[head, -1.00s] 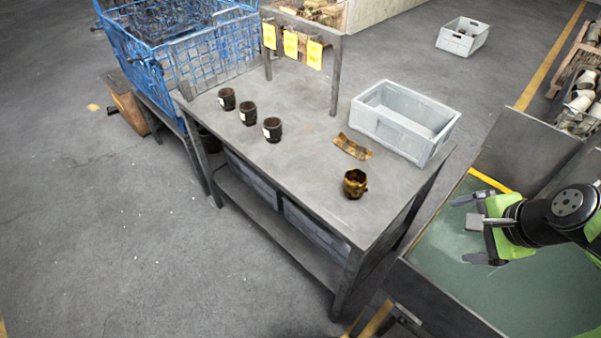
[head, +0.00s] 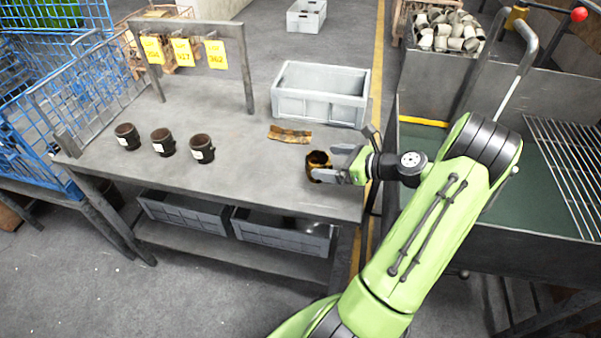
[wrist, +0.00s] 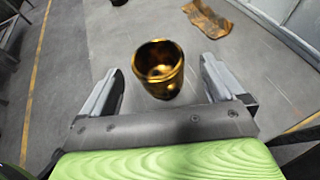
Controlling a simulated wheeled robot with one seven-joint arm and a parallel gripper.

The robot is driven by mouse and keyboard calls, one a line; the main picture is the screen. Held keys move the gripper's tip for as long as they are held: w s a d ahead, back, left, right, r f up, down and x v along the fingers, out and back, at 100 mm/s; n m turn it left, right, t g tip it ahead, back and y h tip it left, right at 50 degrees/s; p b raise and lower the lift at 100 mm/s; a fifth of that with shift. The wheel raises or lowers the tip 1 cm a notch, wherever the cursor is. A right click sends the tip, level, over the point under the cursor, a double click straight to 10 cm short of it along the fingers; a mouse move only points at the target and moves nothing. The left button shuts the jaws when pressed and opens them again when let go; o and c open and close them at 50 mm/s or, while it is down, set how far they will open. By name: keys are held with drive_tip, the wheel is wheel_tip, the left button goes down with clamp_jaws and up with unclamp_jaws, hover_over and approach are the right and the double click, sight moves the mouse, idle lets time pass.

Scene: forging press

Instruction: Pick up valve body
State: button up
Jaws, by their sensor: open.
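The valve body appears to be the brassy, dark-stained hollow cup-like part (head: 318,164), upright near the right end of the grey table (head: 250,150). In the wrist view the same brassy part (wrist: 159,70) stands ahead of and between my finger tips, its open top showing. My gripper (head: 335,163) is open at the right side of the part, low over the table. In the wrist view my gripper (wrist: 163,78) has one finger on each side, with a visible gap to the part on both sides. Nothing is held.
A curved brassy piece (head: 290,134) lies behind the part. A grey bin (head: 320,108) stands at the table's back right. Three dark labelled cups (head: 163,142) stand to the left. A frame with yellow tags (head: 182,52) rises at the back. The table's middle is clear.

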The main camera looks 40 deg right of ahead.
sight(309, 159)
drive_tip(key=b+x, duration=0.2)
drive_tip(key=x, duration=0.3)
drive_tip(key=shift+a, duration=0.2)
drive_tip(key=shift+w, duration=0.45)
drive_tip(key=shift+a, duration=0.1)
drive_tip(key=shift+c, duration=0.4)
drive_tip(key=c, duration=1.2)
drive_tip(key=shift+c, duration=0.4)
drive_tip(key=shift+r, duration=0.15)
